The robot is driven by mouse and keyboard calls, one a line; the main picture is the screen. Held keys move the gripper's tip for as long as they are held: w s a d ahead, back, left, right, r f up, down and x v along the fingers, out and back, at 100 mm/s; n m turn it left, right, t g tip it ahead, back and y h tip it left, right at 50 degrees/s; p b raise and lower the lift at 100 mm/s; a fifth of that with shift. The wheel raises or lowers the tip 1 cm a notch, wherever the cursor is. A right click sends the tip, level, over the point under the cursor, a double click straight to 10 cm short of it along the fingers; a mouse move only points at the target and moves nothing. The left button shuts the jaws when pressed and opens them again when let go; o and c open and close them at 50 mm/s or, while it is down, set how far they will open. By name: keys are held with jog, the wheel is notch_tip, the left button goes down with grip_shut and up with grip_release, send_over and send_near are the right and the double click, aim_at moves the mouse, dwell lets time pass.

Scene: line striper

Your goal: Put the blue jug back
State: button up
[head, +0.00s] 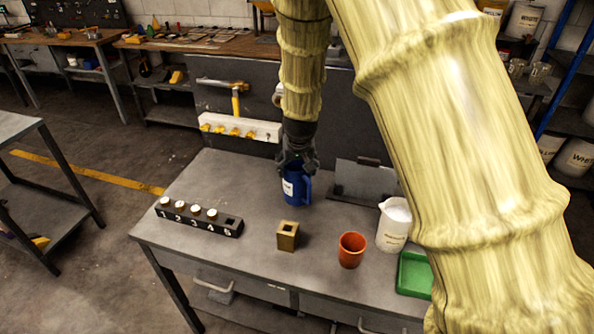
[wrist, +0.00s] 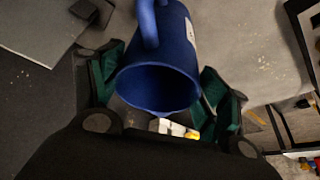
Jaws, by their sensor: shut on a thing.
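The blue jug (head: 296,188) is at the back middle of the grey table in the head view, with a pale label on its side and its handle to the right. It looks upright. My gripper (head: 296,163) comes down from above and is shut on it near the top. In the wrist view the jug (wrist: 160,62) sits between the green-padded fingers of my gripper (wrist: 160,98), its open mouth facing the camera. I cannot tell whether its base touches the table.
On the table (head: 235,258) stand a black numbered rack (head: 198,221) with white-capped items, a brass block (head: 287,236), an orange cup (head: 351,250), a white jug (head: 393,225) and a green tray (head: 414,274). A grey plate-like fixture (head: 363,180) is right of the blue jug.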

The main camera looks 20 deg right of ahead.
jog(key=shift+f, duration=1.05)
jog(key=shift+f, duration=0.15)
jog(key=o, duration=2)
jog(key=d+b+v, duration=0.1)
jog(key=b+v, duration=0.1)
jog(key=v, duration=1)
jog(key=shift+a, duration=0.45)
